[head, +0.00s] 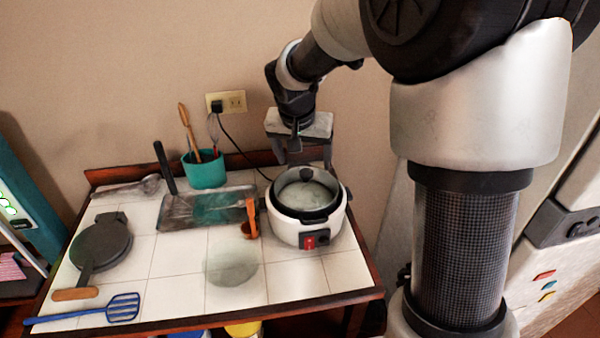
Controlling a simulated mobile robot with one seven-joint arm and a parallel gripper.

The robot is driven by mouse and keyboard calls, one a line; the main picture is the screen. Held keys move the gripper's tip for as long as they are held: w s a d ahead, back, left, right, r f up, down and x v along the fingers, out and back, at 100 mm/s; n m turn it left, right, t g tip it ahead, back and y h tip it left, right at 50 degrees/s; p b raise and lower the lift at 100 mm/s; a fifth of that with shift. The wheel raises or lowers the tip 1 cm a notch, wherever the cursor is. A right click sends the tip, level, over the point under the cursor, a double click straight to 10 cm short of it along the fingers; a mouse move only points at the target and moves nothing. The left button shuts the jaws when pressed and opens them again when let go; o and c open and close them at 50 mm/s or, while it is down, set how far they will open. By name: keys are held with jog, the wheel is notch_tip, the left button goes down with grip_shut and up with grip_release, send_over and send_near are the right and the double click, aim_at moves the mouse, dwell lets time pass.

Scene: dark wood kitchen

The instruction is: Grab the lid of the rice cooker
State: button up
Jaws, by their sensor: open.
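The rice cooker (325,233) is white with a dark rim and a red switch on its front. It stands at the right of the tiled table. My gripper (304,160) is open and empty, pointing down. The exact height gap between fingers and knob cannot be told.
A pale round disc (231,268) lies on the tiles (180,290). An orange-handled item (250,220) stands left of the cooker. Further left are a metal tray (185,212), a teal utensil pot (206,172), a dark pan (100,247) and a blue spatula (110,311). A cord runs to the wall outlet (235,102).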

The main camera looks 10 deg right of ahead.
aim_at(306, 174)
jog(key=x, duration=0.8)
jog(key=shift+w+d+f+p, duration=0.1)
jog(key=shift+w+f+p, duration=0.1)
jog(key=shift+w+p, duration=0.2)
jog(key=shift+s, duration=0.15)
grip_shut()
